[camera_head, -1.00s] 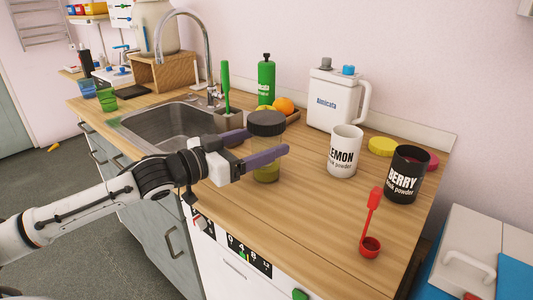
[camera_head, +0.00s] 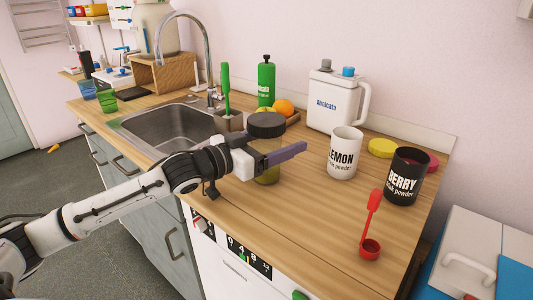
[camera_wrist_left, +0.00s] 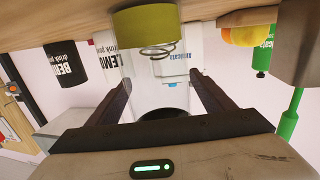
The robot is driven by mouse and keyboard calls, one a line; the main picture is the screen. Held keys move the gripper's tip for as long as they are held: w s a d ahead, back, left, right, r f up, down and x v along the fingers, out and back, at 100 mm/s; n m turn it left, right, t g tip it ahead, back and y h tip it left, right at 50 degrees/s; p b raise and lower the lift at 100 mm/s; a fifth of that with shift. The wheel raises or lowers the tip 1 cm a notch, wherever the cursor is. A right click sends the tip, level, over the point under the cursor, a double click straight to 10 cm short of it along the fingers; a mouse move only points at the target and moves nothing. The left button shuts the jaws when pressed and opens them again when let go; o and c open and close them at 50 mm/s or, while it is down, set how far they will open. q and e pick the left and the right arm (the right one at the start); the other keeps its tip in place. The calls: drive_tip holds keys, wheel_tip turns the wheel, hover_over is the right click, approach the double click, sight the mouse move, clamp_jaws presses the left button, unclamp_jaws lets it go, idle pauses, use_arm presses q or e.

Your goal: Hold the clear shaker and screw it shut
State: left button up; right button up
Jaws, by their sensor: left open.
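The clear shaker (camera_head: 266,174) stands upright on the counter with yellow-green contents and a dark lid (camera_head: 267,123) on top. How tightly the lid sits cannot be told. My left gripper (camera_head: 278,146) is open at the shaker, just below the lid. One purple finger shows in front of and right of the shaker; the other is hidden. In the left wrist view, where the scene is upside down, the clear shaker (camera_wrist_left: 158,70) lies between the two spread fingers (camera_wrist_left: 160,88). Its yellow-green contents and a wire coil show. My right gripper is not in view.
A white LEMON tub (camera_head: 344,153), black BERRY tub (camera_head: 406,176) and red scoop (camera_head: 370,248) stand to the right. Behind are a white Amicata jug (camera_head: 336,101), green bottle (camera_head: 266,81) and fruit (camera_head: 284,106). The sink (camera_head: 175,130) is left. The front counter is clear.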

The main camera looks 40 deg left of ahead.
use_arm(q)
drive_tip(key=shift+c, duration=0.4)
drive_tip(key=c, duration=1.2)
wheel_tip(320, 180, up, 10)
drive_tip(key=shift+r+p, duration=0.1)
drive_tip(key=shift+p, duration=0.65)
drive_tip(key=o, duration=0.4)
drive_tip(key=shift+c, duration=0.2)
drive_tip(key=c, duration=0.6)
drive_tip(key=shift+c, duration=0.2)
